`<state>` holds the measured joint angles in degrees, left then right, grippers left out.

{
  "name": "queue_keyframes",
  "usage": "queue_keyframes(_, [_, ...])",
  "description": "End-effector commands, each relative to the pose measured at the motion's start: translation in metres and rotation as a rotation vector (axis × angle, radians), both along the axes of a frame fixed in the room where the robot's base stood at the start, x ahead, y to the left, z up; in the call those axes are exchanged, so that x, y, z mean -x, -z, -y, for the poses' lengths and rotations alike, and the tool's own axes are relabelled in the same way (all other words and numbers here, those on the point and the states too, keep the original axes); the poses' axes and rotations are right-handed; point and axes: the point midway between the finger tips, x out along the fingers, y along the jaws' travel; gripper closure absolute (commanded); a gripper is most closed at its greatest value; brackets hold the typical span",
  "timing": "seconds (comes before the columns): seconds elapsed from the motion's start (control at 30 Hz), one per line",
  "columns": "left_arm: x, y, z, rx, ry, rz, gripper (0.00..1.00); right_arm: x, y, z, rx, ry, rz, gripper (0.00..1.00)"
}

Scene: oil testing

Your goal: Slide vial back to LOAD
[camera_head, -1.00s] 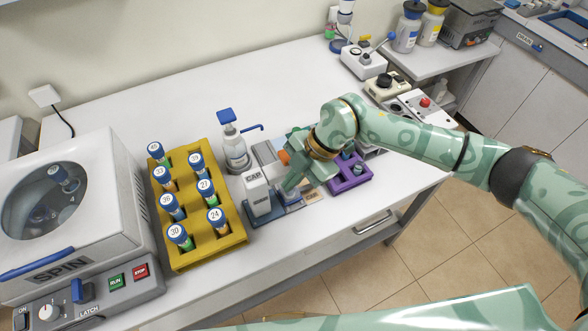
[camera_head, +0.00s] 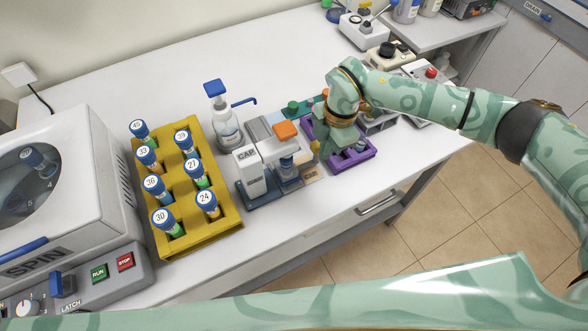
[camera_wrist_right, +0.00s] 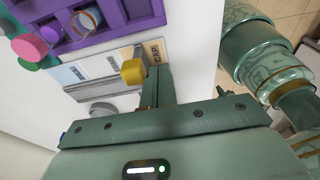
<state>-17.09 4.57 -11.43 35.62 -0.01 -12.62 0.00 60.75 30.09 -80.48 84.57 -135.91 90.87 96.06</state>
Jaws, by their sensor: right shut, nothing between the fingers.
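A small grey-blue cylinder (camera_head: 287,162) below that block may be the vial; I cannot tell for sure. A yellow knob (camera_head: 315,147) sits at the station's right end, and it also shows in the right wrist view (camera_wrist_right: 133,71) beside my fingers. My right gripper (camera_head: 326,156) is shut and empty just right of this knob; its fingers show in the wrist view (camera_wrist_right: 158,84). Whether they touch the knob is unclear. My left gripper is out of view.
A purple rack (camera_head: 362,156) stands right beside my right gripper and is partly hidden by it. The yellow rack (camera_head: 228,222) holds several blue-capped numbered vials. A spray bottle (camera_head: 227,130) stands behind the station. The SPIN machine (camera_head: 60,190) is at left.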

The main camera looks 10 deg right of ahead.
Motion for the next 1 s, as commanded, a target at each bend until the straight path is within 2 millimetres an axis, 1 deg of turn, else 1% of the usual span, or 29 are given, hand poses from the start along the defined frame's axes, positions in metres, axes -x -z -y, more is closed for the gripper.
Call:
queue_keyframes(0.03, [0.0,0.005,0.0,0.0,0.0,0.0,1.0,0.001,0.009,0.0,0.0,0.0,-0.002,1.0])
queue_keyframes(0.2, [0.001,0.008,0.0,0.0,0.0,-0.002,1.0,0.0,0.018,0.0,0.0,-0.001,0.001,1.0])
queue_keyframes(0.57, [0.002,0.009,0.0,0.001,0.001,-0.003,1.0,-0.002,0.018,-0.001,0.0,-0.001,0.001,1.0])
queue_keyframes(1.0, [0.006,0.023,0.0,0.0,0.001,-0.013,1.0,-0.022,0.019,-0.008,0.0,-0.001,0.001,1.0])
